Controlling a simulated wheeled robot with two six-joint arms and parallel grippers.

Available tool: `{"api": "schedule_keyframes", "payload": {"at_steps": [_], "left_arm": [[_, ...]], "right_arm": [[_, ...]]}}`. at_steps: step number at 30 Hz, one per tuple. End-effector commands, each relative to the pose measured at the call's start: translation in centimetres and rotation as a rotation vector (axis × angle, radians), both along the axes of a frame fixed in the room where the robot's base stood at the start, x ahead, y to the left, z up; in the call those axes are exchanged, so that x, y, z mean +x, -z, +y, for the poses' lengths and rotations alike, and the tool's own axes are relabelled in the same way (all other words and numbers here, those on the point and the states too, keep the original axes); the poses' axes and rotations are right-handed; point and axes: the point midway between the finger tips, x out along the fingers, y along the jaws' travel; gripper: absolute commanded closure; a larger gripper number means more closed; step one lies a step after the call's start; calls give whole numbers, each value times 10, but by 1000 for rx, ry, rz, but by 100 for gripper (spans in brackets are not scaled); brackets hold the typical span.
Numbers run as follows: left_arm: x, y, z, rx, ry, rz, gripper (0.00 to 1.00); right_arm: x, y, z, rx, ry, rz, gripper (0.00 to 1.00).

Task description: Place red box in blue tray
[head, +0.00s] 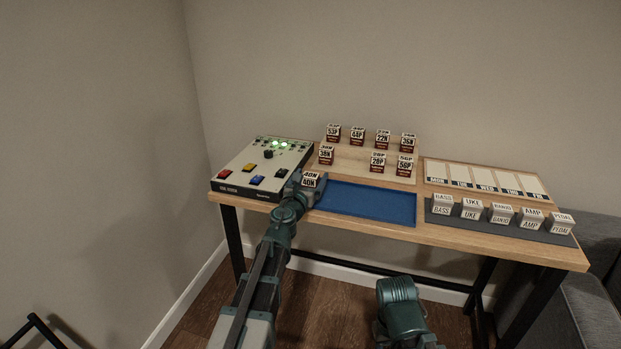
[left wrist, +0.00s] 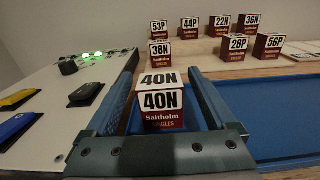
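A small box marked 40N (head: 310,179), white on top with a dark red lower front, is at the left end of the blue tray (head: 370,203). My left gripper (head: 312,188) is there too, and its arm hides part of the tray's left end. In the left wrist view the box (left wrist: 161,105) is between the two fingers (left wrist: 163,85), with what looks like a narrow gap on each side, so they look open around it. Whether its base rests on the tray is hidden. My right gripper does not show.
Similar boxes, such as 38N (head: 326,155) and 28P (head: 377,162), stand on a wooden board behind the tray. A control box with coloured buttons (head: 262,168) is close on the left. White labelled blocks (head: 500,214) stand on a grey mat to the right. The rest of the tray is empty.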

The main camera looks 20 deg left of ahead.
Motion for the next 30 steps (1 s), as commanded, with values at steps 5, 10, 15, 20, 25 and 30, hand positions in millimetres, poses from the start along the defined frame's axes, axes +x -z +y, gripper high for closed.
{"api": "schedule_keyframes", "payload": {"at_steps": [5, 10, 15, 20, 25, 30], "left_arm": [[0, -1, 0, 0, 0, 0, 10], [-7, -3, 0, 0, 0, 0, 10], [-31, -3, 1, 0, 0, 0, 10], [-64, -3, 1, 0, 0, 0, 10], [-100, -3, 3, 0, -1, 0, 10], [-119, -3, 4, 0, 0, 0, 10]], "right_arm": [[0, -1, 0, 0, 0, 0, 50], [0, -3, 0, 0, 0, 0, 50], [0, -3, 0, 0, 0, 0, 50], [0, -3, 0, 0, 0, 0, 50], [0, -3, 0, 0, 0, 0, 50], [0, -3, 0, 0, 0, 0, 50]]}}
